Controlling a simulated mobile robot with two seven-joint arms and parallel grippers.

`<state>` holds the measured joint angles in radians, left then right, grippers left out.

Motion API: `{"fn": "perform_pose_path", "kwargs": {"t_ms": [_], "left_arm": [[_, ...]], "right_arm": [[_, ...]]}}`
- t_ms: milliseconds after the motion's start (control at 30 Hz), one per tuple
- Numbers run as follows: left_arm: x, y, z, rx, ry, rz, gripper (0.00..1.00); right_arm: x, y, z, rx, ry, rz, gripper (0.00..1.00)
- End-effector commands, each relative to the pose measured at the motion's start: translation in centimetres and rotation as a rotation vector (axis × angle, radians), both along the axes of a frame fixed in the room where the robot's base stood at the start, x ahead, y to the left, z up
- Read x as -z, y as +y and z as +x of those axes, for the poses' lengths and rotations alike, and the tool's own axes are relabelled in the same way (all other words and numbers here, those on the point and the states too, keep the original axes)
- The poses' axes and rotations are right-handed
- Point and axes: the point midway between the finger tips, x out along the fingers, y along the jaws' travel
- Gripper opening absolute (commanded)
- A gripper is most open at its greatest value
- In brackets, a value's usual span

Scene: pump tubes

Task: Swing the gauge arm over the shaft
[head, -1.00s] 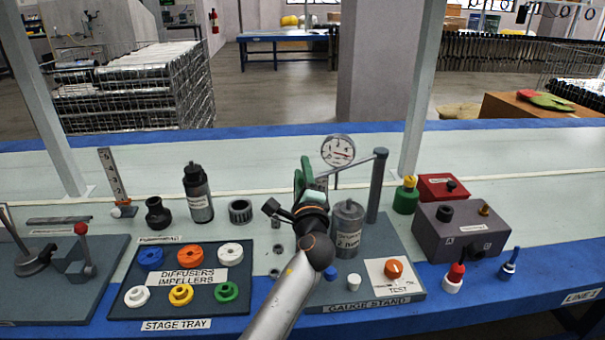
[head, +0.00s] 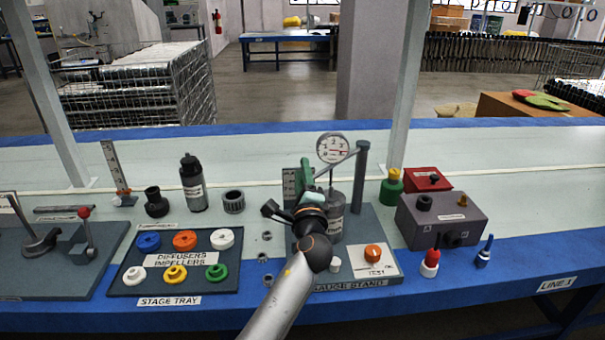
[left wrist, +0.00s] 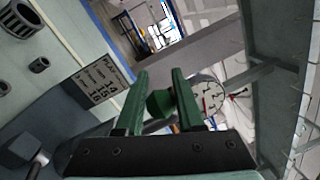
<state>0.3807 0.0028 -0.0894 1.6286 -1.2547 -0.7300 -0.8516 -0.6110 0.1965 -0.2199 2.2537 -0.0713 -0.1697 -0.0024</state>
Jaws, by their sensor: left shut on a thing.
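The gauge arm (head: 345,158) reaches left from the top of a grey post (head: 362,190). A round white dial gauge (head: 332,148) sits at its outer end, above the grey cylinder (head: 336,216) on the gauge stand. The gauge also shows in the left wrist view (left wrist: 210,97), just beyond my fingers. My left gripper (head: 307,172) is beside the gauge end of the arm. In the left wrist view its green fingers (left wrist: 160,82) are shut on a small green knob (left wrist: 160,103). My arm hides part of the cylinder, and I cannot make out the shaft. My right gripper is not in view.
The stage tray (head: 125,285) with coloured rings lies to the left. A grey box (head: 440,222) and a red box (head: 427,180) stand right. A black bottle (head: 193,185) stands behind the tray.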

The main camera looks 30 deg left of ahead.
Motion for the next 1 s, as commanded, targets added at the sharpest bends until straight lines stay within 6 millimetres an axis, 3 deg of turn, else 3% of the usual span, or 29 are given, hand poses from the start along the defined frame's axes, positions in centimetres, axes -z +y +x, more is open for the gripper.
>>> {"fn": "perform_pose_path", "kwargs": {"t_ms": [33,500,533,767,1000], "left_arm": [[0.72,0.32,-0.18,-0.012,0.015,-0.004,0.00],[0.82,0.22,-0.13,-0.009,0.016,-0.005,0.00],[0.81,0.21,-0.12,-0.009,0.016,-0.005,0.40],[0.60,0.10,-0.07,-0.005,0.012,-0.004,0.66],[0.36,0.01,-0.03,-0.003,0.007,-0.003,0.67]], "right_arm": [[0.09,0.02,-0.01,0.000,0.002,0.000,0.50],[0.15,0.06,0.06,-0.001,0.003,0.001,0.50],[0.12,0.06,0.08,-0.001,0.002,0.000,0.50],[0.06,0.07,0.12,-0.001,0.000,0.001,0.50],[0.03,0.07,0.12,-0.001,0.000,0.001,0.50]]}}
